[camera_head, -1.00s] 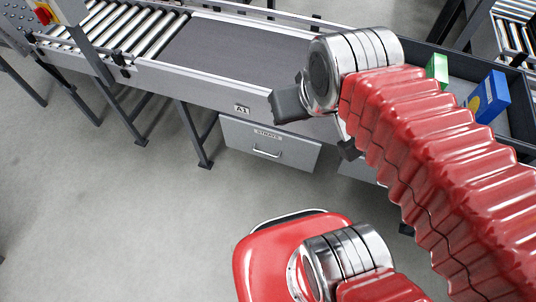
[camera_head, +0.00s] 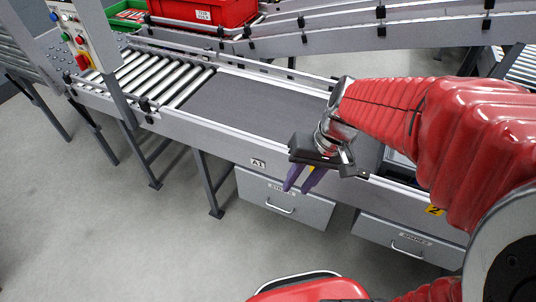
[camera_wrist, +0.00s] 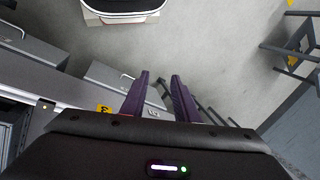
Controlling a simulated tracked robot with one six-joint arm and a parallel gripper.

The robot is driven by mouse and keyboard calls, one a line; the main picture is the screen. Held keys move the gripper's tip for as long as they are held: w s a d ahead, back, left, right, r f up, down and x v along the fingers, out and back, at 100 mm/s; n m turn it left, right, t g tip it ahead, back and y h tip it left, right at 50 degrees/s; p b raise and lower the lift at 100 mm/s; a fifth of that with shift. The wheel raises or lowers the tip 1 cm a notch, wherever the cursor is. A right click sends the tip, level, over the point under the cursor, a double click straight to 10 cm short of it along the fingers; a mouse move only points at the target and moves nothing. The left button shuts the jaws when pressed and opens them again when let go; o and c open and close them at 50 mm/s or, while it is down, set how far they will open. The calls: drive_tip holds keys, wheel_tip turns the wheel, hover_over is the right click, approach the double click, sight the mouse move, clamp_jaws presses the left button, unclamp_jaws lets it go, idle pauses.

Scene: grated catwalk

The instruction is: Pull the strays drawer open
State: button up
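The strays drawer (camera_head: 290,200) is a grey, labelled box front under the conveyor, below the A1 plate, in the head view. It looks shut, and its bar handle (camera_head: 279,208) is bare. My gripper (camera_head: 298,188) points its purple fingers down in front of the drawer's upper edge in the picture, above the handle and apart from it. The fingers cover part of the label. In the wrist view my gripper (camera_wrist: 161,76) has a clear gap between its fingers, with nothing between them. A grey drawer front (camera_wrist: 110,75) lies partly behind one finger there; its label cannot be read.
The spares drawer (camera_head: 405,242) hangs to the right, looking shut. A dark conveyor leg (camera_head: 207,185) stands left of the strays drawer. The conveyor side (camera_head: 215,135) runs above the drawers. The grey floor (camera_head: 150,245) in front is clear.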

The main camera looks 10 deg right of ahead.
drive_tip(key=w+d+f+m+t+y, duration=0.2)
drive_tip(key=w+d+f+m+t, duration=0.1)
drive_tip(key=f, duration=1.2)
drive_tip(key=w+d+f+m+t+y, duration=0.2)
drive_tip(key=f+m, duration=0.5)
drive_tip(key=f, duration=0.9)
drive_tip(key=w+d+f+m+t+y, duration=0.1)
drive_tip(key=w+d+f+m+t, duration=0.3)
drive_tip(key=f, duration=1.1)
drive_tip(key=d+m+t, duration=0.1)
drive_tip(key=t, duration=0.1)
drive_tip(key=shift+f+t+y, duration=0.3)
drive_tip(key=shift+f+y, duration=0.1)
drive_tip(key=shift+w, duration=0.2)
drive_tip(key=shift+x, duration=6.85)
drive_tip(key=shift+r, duration=0.15)
drive_tip(key=shift+c, duration=0.5)
clamp_jaws()
